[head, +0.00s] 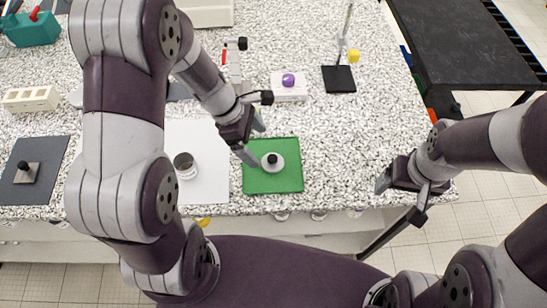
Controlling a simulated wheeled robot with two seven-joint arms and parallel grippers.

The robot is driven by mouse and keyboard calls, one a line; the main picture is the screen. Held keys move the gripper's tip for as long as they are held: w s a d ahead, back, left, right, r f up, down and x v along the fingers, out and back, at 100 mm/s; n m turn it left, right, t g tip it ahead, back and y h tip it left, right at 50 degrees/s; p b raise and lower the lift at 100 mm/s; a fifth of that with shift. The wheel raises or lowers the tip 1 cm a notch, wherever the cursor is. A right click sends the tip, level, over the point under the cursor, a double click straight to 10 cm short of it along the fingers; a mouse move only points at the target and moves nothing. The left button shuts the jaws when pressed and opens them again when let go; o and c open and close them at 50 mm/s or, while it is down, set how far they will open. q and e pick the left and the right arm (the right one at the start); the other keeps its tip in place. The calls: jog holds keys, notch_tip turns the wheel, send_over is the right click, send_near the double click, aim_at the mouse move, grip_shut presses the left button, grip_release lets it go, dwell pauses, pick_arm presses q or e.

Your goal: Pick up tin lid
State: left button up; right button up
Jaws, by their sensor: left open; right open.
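A round grey lid with a black knob, which looks like the tin lid (280,165), lies on a green mat (290,184) near the table's front edge. My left gripper (256,142) is open and empty. Its fingers are just up and left of the lid in the head view, apart from the knob. An open tin (186,172) stands on a white sheet (205,190) left of the green mat. My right gripper (398,203) is open and empty at the table's front right edge, well away from the lid.
A purple-knobbed object on a white block (289,94) and a black-based stand (338,80) are behind the mat. A dark mat (50,150) with a knobbed block lies far left. The speckled table (340,145) is clear right of the green mat.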

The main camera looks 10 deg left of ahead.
aim_at(272, 158)
pick_arm(q)
jog(key=x, duration=0.9)
jog(key=shift+w+f, duration=0.35)
jog(key=shift+w, duration=0.05)
jog(key=shift+w+d, duration=0.15)
jog(key=shift+d, duration=0.05)
jog(key=c, duration=1.1)
